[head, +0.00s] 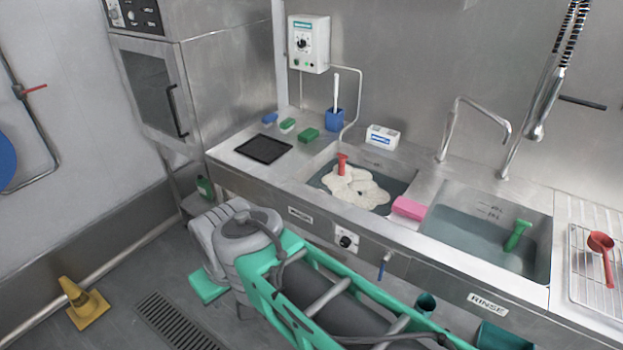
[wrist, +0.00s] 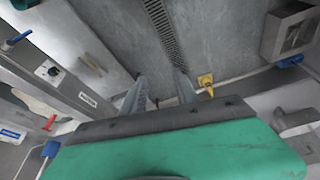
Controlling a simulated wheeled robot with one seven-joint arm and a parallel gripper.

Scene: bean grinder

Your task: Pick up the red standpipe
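The red standpipe (head: 342,163) stands up out of pale foam in the left sink basin (head: 408,188). Its lower part is hidden by the foam and water. A small red piece that looks like the standpipe (wrist: 49,122) also shows at the left edge of the wrist view. My gripper (wrist: 158,84) shows in the wrist view with its two grey fingers apart and nothing between them. It is over the floor side of the counter, well away from the standpipe. In the head view my green and grey arm fills the lower middle, and the fingers cannot be made out.
A pink sponge (head: 409,208) lies between the basins. The right basin holds water and a green-handled item (head: 518,234). A red scoop (head: 601,243) lies on the rack at right. A blue holder (head: 334,119) and white box (head: 382,137) stand behind the left basin. A tap (head: 476,100) rises behind.

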